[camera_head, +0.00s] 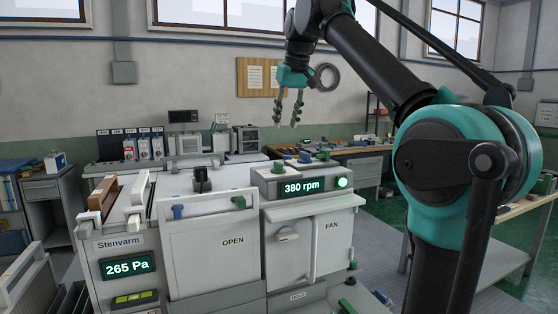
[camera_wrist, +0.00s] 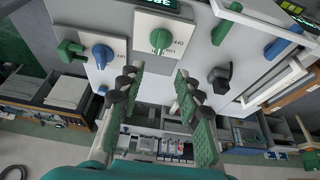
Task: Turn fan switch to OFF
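The fan unit (camera_head: 312,232) is a light grey box labelled FAN. The display (camera_head: 302,187) on its top housing reads 380 rpm, with a lit green lamp (camera_head: 342,182) beside it. In the wrist view, a green knob (camera_wrist: 160,40) sits on a white plate under a display edge, with small labels around it that I cannot read surely. It may be the fan switch. My gripper (camera_head: 288,110) is above and behind the fan unit, fingers down. The wrist view shows my gripper (camera_wrist: 157,88) open and empty, its fingertips apart from the green knob.
The wrist view also shows a blue knob (camera_wrist: 103,55), a green handle (camera_wrist: 70,48), a black knob (camera_wrist: 220,76) and another blue knob (camera_wrist: 276,48) nearby.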

